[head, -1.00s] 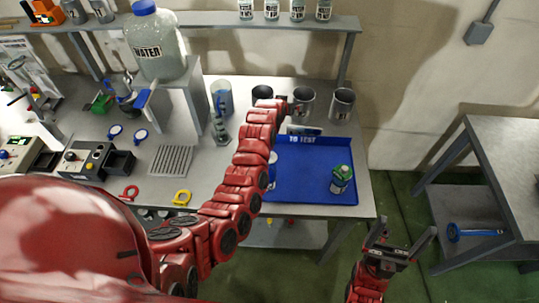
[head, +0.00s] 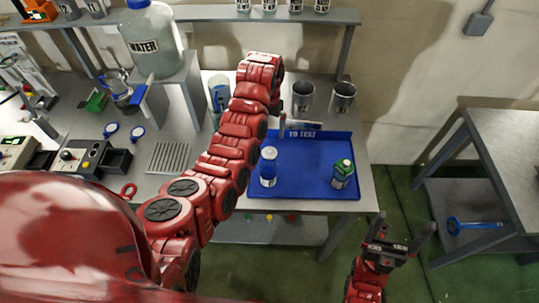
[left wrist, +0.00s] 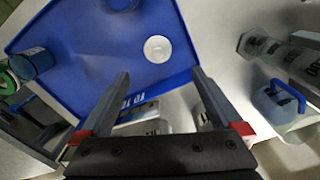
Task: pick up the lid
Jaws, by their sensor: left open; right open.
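A white round lid (left wrist: 157,48) shows from above in the left wrist view, over the blue tray (left wrist: 85,65). It seems to top the white bottle with a blue label (head: 268,168), upright in the tray's left part in the head view. My left gripper (left wrist: 158,78) is open and empty, its fingers spread and the lid beyond their tips, roughly centred between them. In the head view my left arm mostly hides this gripper near the tray's back edge. My right gripper (head: 405,222) is open and empty, right of the table.
A green-capped bottle (head: 343,173) stands in the tray's right part. Metal cups (head: 303,97) stand behind the tray's "TO TEST" wall. A large water container (head: 152,42) stands on a raised stand at the left. A side table (head: 500,150) is at the right.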

